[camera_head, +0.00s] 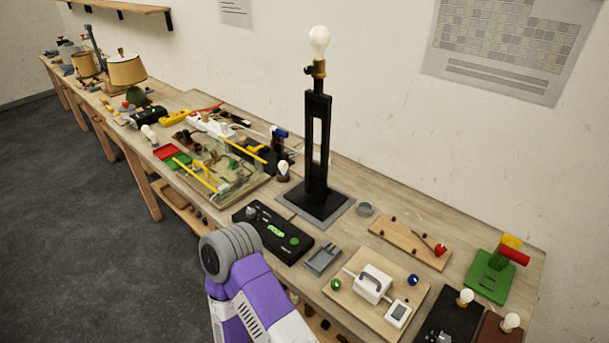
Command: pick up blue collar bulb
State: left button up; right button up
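I cannot make out a blue collar on any bulb from here. One bulb (319,41) stands upright on top of the tall black lamp (318,150), in a brass-coloured socket. A small bulb (283,168) stands left of the lamp's base. Another bulb (149,132) lies tilted farther left. Two more bulbs, one on a dark block (466,298) and one on a brown block (510,321), stand at the front right. A purple and white arm link of mine with a grey round joint comes in from the bottom. No gripper fingers of either arm show.
A long wooden bench runs along the wall. A black box with green lights (273,233), a grey tray (323,258), a wooden switch board (375,289) and a green stand (491,274) crowd its front. Cluttered tools and a shaded lamp (127,70) are farther left.

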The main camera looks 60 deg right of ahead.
aim_at(283, 165)
jog(key=z, duration=1)
jog(key=i, duration=0.2)
jog(key=z, duration=0.1)
